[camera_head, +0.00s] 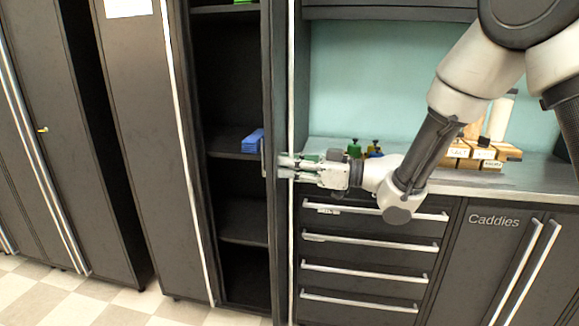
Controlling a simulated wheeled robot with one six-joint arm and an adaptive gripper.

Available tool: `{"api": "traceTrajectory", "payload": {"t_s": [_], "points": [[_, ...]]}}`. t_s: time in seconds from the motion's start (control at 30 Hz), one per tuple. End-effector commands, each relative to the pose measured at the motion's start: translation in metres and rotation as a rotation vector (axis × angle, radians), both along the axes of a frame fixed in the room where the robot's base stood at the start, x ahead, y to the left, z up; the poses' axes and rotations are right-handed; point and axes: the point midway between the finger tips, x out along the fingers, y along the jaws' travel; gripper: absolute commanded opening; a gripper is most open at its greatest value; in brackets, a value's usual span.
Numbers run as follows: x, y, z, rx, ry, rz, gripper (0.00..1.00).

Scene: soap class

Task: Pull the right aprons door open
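A tall dark cabinet stands left of centre with its shelves (243,189) exposed. Its right door (276,235) shows as a narrow upright panel, nearly edge-on, with a long pale vertical strip (291,90) along it. Its left door (140,150) stands open at a wide angle and bears a white sheet near the top. No "aprons" label is readable. My gripper (281,167) reaches in from the right, its fingers pointing left at the right door's edge and overlapping the pale strip. I cannot tell whether the fingers grip or only touch it.
A blue stack (253,141) lies on a shelf. To the right are a grey counter (520,176) with wooden boxes (474,153) and small bottles, drawers (375,245) with bar handles, and a "Caddies" cupboard (500,262). Checkered floor (110,302) shows at lower left.

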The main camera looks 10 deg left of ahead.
Motion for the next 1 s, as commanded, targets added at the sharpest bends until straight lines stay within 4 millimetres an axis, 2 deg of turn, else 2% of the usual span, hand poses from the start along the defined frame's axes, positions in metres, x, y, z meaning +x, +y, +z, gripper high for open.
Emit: {"api": "traceTrajectory", "payload": {"t_s": [0.33,0.47,0.57,0.8,1.0], "points": [[0.0,0.0,0.0,0.0,0.0,0.001,0.21],[0.001,-0.009,0.0,0.0,-0.001,-0.002,0.21],[0.0,-0.027,0.0,0.0,0.001,-0.003,0.21],[-0.001,-0.081,0.0,0.0,0.001,-0.005,0.21],[-0.003,-0.112,0.0,0.001,-0.001,-0.002,0.21]]}}
